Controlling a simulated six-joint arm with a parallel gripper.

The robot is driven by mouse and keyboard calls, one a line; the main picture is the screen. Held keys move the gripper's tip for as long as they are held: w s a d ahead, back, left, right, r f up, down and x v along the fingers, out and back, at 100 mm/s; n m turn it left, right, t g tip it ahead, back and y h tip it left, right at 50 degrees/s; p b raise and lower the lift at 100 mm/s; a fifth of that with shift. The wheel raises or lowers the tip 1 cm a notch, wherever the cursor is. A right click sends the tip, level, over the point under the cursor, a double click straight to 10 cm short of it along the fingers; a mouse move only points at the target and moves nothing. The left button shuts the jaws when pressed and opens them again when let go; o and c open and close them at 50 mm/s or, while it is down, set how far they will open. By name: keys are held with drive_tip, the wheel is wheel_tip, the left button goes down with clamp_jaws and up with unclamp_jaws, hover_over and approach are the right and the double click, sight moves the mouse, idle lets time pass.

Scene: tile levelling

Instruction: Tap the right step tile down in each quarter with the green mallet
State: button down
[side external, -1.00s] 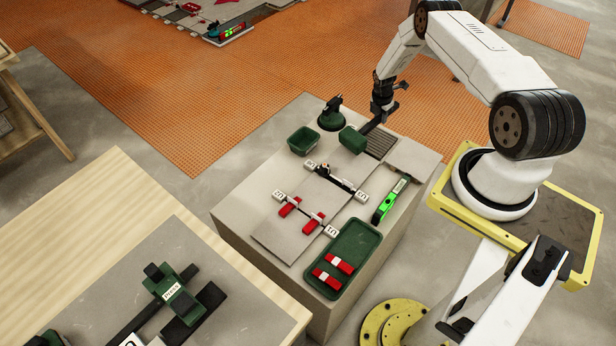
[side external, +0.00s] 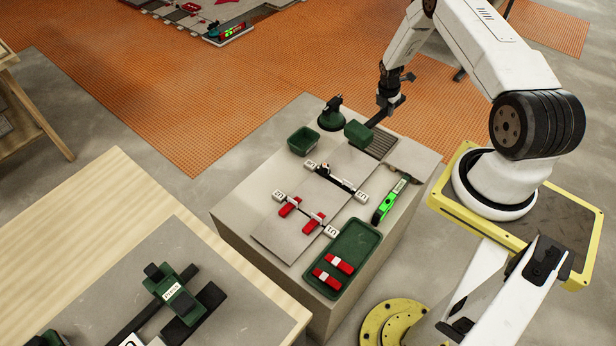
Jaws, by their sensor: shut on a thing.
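My gripper (side external: 388,101) is shut on the handle of the green mallet (side external: 358,134), above the far end of the grey bench. The mallet's block head hangs at the lower left of the gripper, near the grate; a gap below it is hard to judge. The grey step tiles lie on the bench: a nearer left one (side external: 268,232) and a farther right one (side external: 352,162), with a dark joint between them. White clips (side external: 332,231) stand at the joints, and two red wedges (side external: 290,207) sit on the nearer tile.
A green tray (side external: 349,281) holds two more red wedges at the near right. A bright green level (side external: 389,202) lies at the right edge. A green tub (side external: 303,141), a suction lifter (side external: 331,116) and a grate (side external: 381,144) are at the far end.

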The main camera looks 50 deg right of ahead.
drive_tip(key=s+r, duration=0.3)
drive_tip(key=s, duration=0.1)
drive_tip(key=shift+s+r, duration=0.35)
drive_tip(key=shift+s, duration=0.05)
drive_tip(key=shift+f, duration=0.15)
drive_tip(key=shift+f, duration=2.6)
wheel_tip(320, 180, down, 5)
drive_tip(key=shift+a+r, duration=0.1)
drive_tip(key=shift+r, duration=2.7)
drive_tip(key=w+a+r+n, duration=0.2)
drive_tip(key=a+r, duration=0.2)
drive_tip(key=a, duration=0.1)
drive_tip(key=shift+w+a+r, duration=0.2)
drive_tip(key=shift+w+r, duration=0.15)
drive_tip(key=shift+r, duration=0.05)
